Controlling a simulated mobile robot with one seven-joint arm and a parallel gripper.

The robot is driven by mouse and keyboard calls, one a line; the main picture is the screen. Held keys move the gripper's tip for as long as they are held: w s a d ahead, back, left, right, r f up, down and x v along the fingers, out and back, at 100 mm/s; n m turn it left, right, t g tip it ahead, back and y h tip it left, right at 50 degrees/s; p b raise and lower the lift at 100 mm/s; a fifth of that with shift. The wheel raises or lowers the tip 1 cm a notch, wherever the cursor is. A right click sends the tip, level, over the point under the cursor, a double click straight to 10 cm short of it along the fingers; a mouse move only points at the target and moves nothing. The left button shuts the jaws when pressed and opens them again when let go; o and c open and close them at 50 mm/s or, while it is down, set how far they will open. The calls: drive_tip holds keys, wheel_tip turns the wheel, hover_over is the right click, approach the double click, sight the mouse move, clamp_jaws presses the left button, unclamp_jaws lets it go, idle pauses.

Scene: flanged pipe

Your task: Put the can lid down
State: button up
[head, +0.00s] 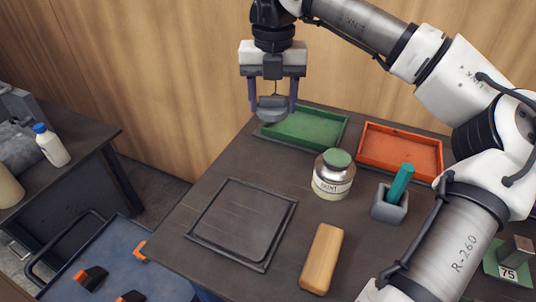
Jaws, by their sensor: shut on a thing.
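My gripper (273,98) is at the top of the head view, pointing down, with its two fingers shut on a grey can lid (272,109). The lid is held in the air, in front of the green tray's left end in the picture. A paint can (333,176) with a white label and a green top stands on the dark table, right of the middle. A square dark mat (243,222) with a raised rim lies bare on the table at the front left.
A green tray (345,131) and an orange tray (400,172) lie at the back. A blue cart (130,265) is at lower left. My arm covers the table's right side.

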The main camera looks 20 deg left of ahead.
sight(271, 163)
wheel_tip(271, 163, down, 14)
drive_tip(key=shift+r, duration=0.15)
idle(0.3)
drive_tip(key=o, duration=1)
drive_tip(key=shift+c, duration=0.2)
wheel_tip(271, 163, up, 12)
drive_tip(key=shift+r, duration=0.1)
